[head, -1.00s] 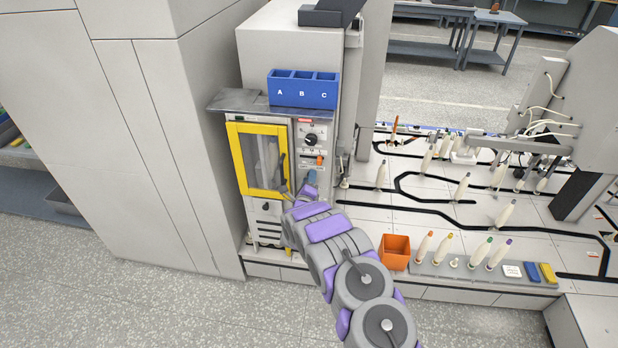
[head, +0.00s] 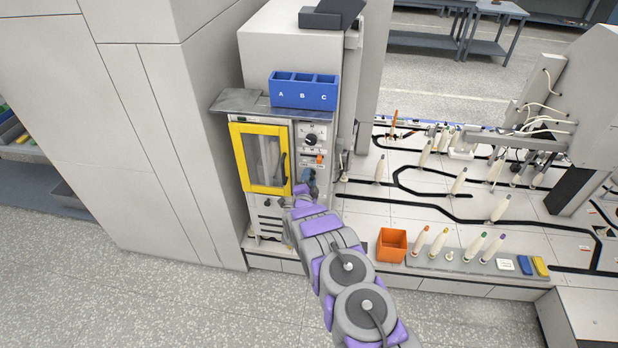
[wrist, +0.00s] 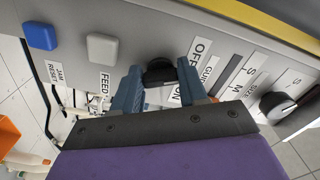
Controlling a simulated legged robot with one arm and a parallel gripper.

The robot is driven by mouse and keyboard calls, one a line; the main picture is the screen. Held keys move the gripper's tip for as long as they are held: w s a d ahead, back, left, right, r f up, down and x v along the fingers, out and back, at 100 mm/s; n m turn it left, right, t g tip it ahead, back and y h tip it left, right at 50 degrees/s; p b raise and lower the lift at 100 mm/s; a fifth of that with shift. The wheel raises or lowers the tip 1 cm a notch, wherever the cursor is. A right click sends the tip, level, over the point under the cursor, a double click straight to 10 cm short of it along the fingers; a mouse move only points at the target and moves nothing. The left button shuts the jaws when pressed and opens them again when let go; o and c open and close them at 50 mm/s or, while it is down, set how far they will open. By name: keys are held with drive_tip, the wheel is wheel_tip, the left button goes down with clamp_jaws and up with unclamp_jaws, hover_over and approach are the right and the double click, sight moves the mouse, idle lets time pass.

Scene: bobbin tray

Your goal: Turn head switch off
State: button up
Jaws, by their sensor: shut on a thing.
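The black switch knob (wrist: 160,71) sits on the grey control panel in the wrist view, close to an OFF label (wrist: 198,48) and a partly covered ON label (wrist: 175,95). My gripper (wrist: 160,76) has its two blue-grey fingers on either side of this knob and is shut on it. The fingers and wrist hide the knob's lower part, and I cannot tell its exact setting. In the head view my gripper (head: 309,180) is at the machine's panel, right of the yellow-framed door, and the knob is hidden there.
A size knob (wrist: 278,106), a white FEED button (wrist: 102,48) and a blue JAM RESET button (wrist: 40,36) are on the same panel. The yellow-framed door (head: 238,160) is close on the left. An orange bin (head: 391,245) and several bobbins stand at right.

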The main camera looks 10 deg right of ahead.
drive_tip(key=shift+s+a+f+n, duration=0.1)
drive_tip(key=shift+f+n, duration=0.1)
drive_tip(key=shift+n, duration=0.45)
drive_tip(key=shift+f+n, duration=0.15)
drive_tip(key=shift+n, duration=0.5)
drive_tip(key=o, duration=0.8)
drive_tip(key=shift+f, duration=0.15)
drive_tip(key=shift+o, duration=1.3)
drive_tip(key=shift+r, duration=0.2)
drive_tip(key=p+v, duration=0.2)
drive_tip(key=v, duration=1.5)
drive_tip(key=shift+p, duration=0.4)
drive_tip(key=shift+a+r, duration=0.1)
